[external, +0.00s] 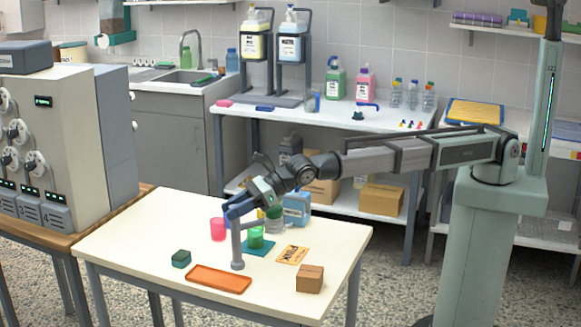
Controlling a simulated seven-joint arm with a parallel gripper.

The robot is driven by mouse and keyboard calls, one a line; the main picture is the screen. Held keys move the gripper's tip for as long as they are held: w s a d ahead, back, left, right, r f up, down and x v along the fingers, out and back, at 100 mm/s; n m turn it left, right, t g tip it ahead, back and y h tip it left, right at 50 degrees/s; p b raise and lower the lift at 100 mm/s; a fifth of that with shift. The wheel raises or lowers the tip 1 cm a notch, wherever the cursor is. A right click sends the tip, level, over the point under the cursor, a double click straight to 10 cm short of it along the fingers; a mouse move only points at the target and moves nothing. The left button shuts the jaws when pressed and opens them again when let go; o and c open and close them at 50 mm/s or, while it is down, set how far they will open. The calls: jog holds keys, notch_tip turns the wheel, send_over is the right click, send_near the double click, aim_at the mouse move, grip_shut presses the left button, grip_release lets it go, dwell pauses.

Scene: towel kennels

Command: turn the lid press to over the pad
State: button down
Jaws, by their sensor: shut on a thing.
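The lid press (237,248) is a grey upright post on a round foot, standing on the white table. Its top is partly hidden by my gripper, and a short grey arm seems to reach right from it toward the pad. The pad (266,250) is a flat teal square just right of the post. A green cup (255,240) stands on the pad. My gripper (234,208) reaches in from the right and is shut at the top of the lid press, on what looks like its arm or handle. The exact contact is small and partly hidden.
An orange tray (218,279), a dark green block (181,258), a brown box (310,279), a printed card (293,254) and a pink cup (218,229) surround the press. A blue box (297,208) and a jar stand behind. The table's front left is clear.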

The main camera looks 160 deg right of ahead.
jog(key=c, duration=0.8)
grip_release()
jog(key=v, duration=1.4)
jog(key=shift+d, duration=0.1)
jog(key=shift+w, duration=0.1)
